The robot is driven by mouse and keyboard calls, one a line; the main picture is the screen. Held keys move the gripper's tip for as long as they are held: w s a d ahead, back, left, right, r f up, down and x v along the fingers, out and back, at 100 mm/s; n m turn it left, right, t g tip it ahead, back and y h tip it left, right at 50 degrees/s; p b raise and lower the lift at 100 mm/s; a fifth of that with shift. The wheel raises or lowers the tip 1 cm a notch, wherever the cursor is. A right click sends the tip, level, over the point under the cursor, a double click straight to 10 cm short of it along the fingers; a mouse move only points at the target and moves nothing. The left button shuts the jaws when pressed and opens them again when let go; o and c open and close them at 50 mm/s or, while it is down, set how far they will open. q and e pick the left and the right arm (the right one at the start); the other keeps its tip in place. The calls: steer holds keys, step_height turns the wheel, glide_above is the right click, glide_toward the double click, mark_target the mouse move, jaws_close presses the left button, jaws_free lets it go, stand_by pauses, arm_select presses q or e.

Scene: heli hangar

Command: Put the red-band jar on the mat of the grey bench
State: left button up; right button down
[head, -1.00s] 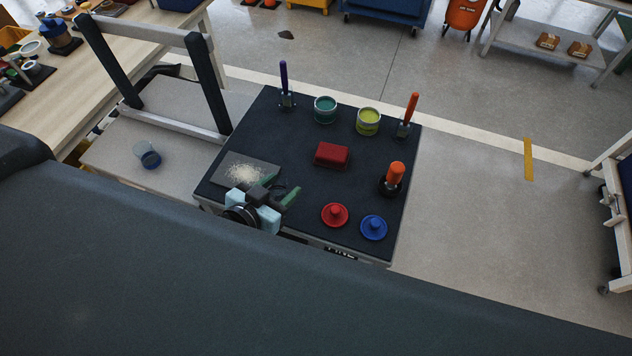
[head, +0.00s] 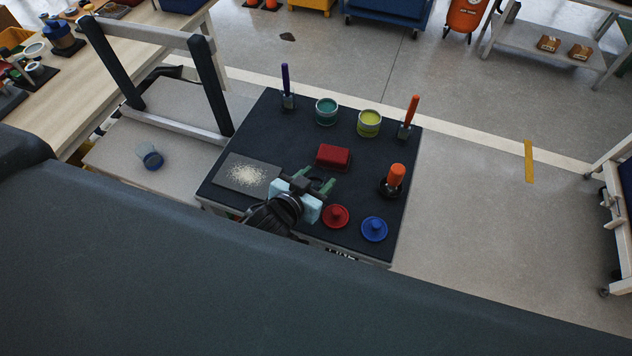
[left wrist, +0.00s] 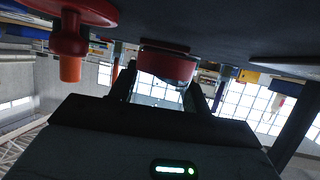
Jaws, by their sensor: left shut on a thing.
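My left gripper (head: 318,188) is low over the front middle of a dark-topped bench (head: 290,135) with pale grey edges. In the left wrist view, its two fingers (left wrist: 165,90) are shut on a clear glass jar with a red band, the red-band jar (left wrist: 167,66). The picture there is tilted over, with the bench top along its upper edge. I cannot tell if the jar touches the top. In the head view the gripper mostly hides the jar. I cannot single out the mat of a grey bench. My right gripper is not in view.
Near the gripper are a red block (head: 333,156), a red lid (head: 335,216), a blue lid (head: 374,229) and an orange-handled tool (head: 396,176). A grey plate with pale grit (head: 232,177) lies left. A blue-band jar (head: 151,158) stands on a pale surface. Cans stand behind.

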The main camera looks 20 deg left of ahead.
arm_select(q)
steer(key=shift+f, duration=0.75)
steer(key=shift+f, duration=0.15)
steer(key=o, duration=1)
steer(key=shift+r, duration=0.25)
steer(key=v, duration=1.2)
steer(key=shift+s+f, duration=0.15)
steer(key=shift+f, duration=0.05)
